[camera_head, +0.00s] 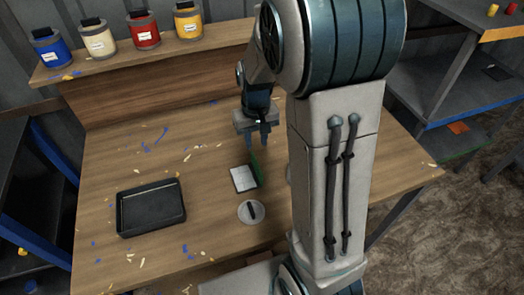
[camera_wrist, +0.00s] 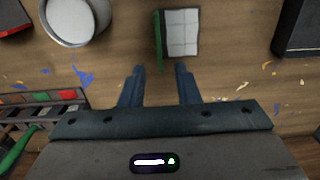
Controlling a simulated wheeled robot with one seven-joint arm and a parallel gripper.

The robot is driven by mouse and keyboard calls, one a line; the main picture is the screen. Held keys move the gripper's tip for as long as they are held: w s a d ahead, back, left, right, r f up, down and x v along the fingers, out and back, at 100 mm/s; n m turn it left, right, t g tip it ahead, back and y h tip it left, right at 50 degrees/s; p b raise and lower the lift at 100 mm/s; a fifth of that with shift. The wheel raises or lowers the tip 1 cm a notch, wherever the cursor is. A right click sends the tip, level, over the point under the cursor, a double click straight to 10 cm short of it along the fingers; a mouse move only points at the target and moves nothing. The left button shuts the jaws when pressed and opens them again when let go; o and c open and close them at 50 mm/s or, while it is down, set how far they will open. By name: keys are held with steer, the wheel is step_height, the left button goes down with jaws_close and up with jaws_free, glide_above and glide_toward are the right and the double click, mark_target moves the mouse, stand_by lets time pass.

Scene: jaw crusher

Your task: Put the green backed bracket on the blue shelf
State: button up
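The green backed bracket (camera_head: 257,169) stands on the wooden workbench, with an upright green plate and a pale, gridded flat part (camera_head: 243,179) beside it on the left. In the wrist view the bracket's green back (camera_wrist: 158,40) is seen nearly edge-on, with the pale part on its right. My gripper (camera_head: 257,139) is pointing down above the bench, behind the bracket in the head view. Its two fingers (camera_wrist: 160,68) are apart with nothing between them.
A black tray (camera_head: 150,209) and a pale disc with a dark mark (camera_head: 251,212) are on the bench. Several cans (camera_head: 144,29) stand on the rear ledge. A round container (camera_wrist: 75,18) and a rack of coloured pieces (camera_wrist: 40,108) show in the wrist view. Small scraps are scattered around.

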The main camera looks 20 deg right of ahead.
steer(key=s+a+r+t, duration=0.1)
steer(key=s+r, duration=0.4)
steer(key=s, duration=0.3)
steer(key=s+a+r+t, duration=0.1)
steer(key=s+r, duration=0.4)
steer(key=s, duration=0.2)
steer(key=shift+s+r+t, duration=0.3)
steer(key=shift+s+t, duration=0.05)
steer(key=shift+t, duration=0.05)
steer(key=shift+o, duration=0.4)
steer(key=shift+s, duration=0.3)
